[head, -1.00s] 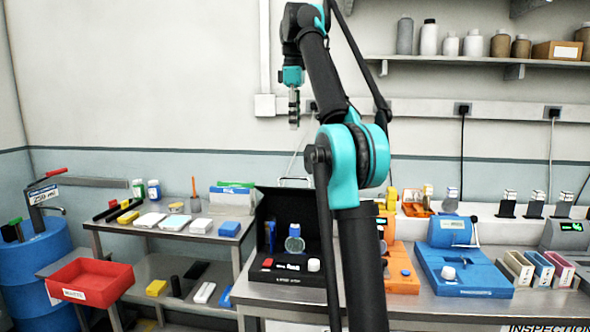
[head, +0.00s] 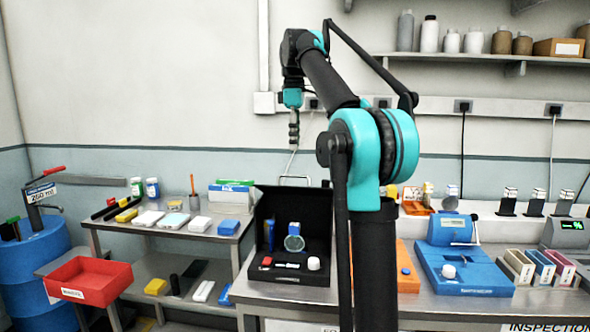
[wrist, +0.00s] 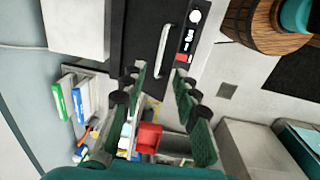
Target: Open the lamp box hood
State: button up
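The black lamp box (head: 262,200) stands on the grey bench left of my arm in the head view. Its dark inside shows from the front, with a blue item (head: 270,232) and a round clear item (head: 294,243) in it. A handle (head: 295,179) shows at its top edge. In the wrist view a pale bar handle (wrist: 163,50) lies on the black surface, beside a control strip (wrist: 188,40) with a knob. My gripper (wrist: 160,72) is open and empty; in the head view my gripper (head: 294,140) hangs above the box, apart from the handle.
A blue device (head: 465,268) stands on the bench to the right. A side table at left holds several small items, with a red bin (head: 88,282) in front. A shelf (head: 480,65) with jars is on the wall.

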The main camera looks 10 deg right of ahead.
jog(key=f, duration=0.9)
jog(key=shift+w+d+f, duration=0.1)
jog(key=shift+w+f, duration=0.1)
jog(key=shift+w, duration=0.05)
jog(key=shift+c, duration=0.4)
grip_shut()
